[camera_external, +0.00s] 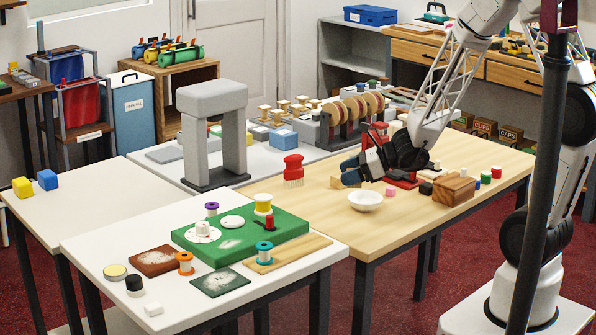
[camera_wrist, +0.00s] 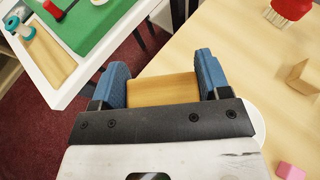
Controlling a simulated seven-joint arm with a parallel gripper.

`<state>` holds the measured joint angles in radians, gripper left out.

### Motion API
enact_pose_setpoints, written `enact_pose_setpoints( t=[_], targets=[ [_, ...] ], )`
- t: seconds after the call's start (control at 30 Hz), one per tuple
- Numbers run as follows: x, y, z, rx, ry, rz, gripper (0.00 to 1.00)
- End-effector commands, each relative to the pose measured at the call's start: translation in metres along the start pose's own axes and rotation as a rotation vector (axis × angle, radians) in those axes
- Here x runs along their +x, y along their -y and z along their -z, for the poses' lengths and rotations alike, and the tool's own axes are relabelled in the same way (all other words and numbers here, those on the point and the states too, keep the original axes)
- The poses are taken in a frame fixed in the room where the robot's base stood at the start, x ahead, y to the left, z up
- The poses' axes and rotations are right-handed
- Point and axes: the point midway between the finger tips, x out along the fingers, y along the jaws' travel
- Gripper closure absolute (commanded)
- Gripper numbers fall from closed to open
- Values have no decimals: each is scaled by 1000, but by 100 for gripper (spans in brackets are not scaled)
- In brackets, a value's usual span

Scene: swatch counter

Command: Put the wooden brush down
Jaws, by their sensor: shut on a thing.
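My gripper (camera_wrist: 162,85) shows its two blue fingers on either side of a plain tan wooden piece in the wrist view. The fingers are shut on this piece, which I take to be the wooden brush (camera_wrist: 162,90); no bristles of it show. In the external view my gripper (camera_external: 358,170) is over the wooden table (camera_external: 440,215), behind the white bowl (camera_external: 365,201). The held piece is mostly hidden there, and I cannot tell how far it is above the table.
A red brush (camera_external: 293,168) stands on bristles near the table's left side. A notched wooden block (camera_wrist: 300,78) and a pink cube (camera_wrist: 290,171) lie to the right in the wrist view. A brown wooden box (camera_external: 453,190) and several small blocks are farther right.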

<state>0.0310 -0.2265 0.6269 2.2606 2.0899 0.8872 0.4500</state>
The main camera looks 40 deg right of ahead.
Motion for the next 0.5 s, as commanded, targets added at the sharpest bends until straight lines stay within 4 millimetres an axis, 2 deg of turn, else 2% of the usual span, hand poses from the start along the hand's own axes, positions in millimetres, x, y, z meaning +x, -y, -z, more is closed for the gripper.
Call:
enact_pose_setpoints(
  t=[0.1, 0.3, 0.5],
  targets=[
    [8, 0, 21, 4, -4, -1, 54],
    [19, 0, 46, 3, -2, -1, 54],
    [23, 0, 55, 0, 0, -1, 54]
  ],
)
